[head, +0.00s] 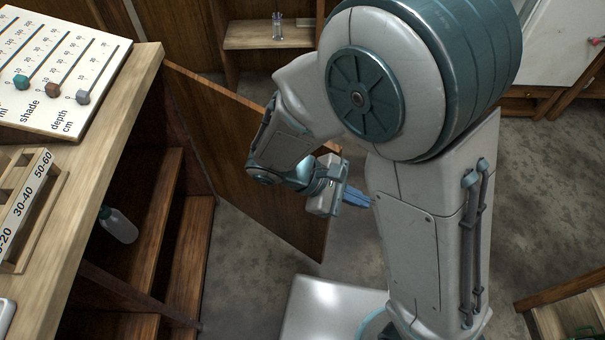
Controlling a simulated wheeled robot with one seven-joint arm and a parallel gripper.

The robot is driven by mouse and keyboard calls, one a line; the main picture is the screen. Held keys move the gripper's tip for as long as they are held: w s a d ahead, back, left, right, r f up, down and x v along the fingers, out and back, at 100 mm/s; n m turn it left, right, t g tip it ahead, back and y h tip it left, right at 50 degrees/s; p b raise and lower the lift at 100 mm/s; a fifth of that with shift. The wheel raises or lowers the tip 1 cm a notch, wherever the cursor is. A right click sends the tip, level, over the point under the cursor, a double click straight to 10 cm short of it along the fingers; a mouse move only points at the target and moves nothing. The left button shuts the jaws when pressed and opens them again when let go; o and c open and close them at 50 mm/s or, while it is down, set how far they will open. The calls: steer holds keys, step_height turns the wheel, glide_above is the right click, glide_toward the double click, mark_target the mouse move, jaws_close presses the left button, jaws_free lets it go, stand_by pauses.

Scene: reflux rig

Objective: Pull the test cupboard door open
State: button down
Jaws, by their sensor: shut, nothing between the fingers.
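The test cupboard door (255,185) is a brown wooden panel. It stands wide open, swung out from the left cupboard over the floor. Its inner edge meets the cupboard near the counter's corner, and its free edge is toward the middle of the picture. The open cupboard (172,235) shows wooden shelves inside. My gripper (357,197) is beside the door's free edge, its blue fingers shut and pointing right, away from the panel. It holds nothing. My forearm covers part of the door, so I cannot tell whether the arm touches it.
A pale bottle (118,225) is inside the cupboard. The wooden counter (105,140) above holds a slider board (60,60) and a numbered rack (28,200). A glass vessel (277,26) stands on a rear shelf. Grey floor (250,290) is clear around the door.

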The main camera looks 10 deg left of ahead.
steer(key=s+a+f+n+t+y, duration=0.2)
steer(key=s+a+f+n+t, duration=0.1)
steer(key=a+n+t, duration=0.55)
steer(key=s+a+f+n+t+y, duration=0.2)
steer(key=s+a+f+n+t, duration=0.15)
steer(key=a+n+t, duration=0.5)
steer(key=w+d+m+g, duration=0.1)
steer(key=w+d, duration=0.3)
steer(key=w, duration=0.9)
steer(key=shift+f+m+g, duration=0.25)
steer(key=shift+m+g, duration=0.15)
steer(key=shift+g, duration=0.1)
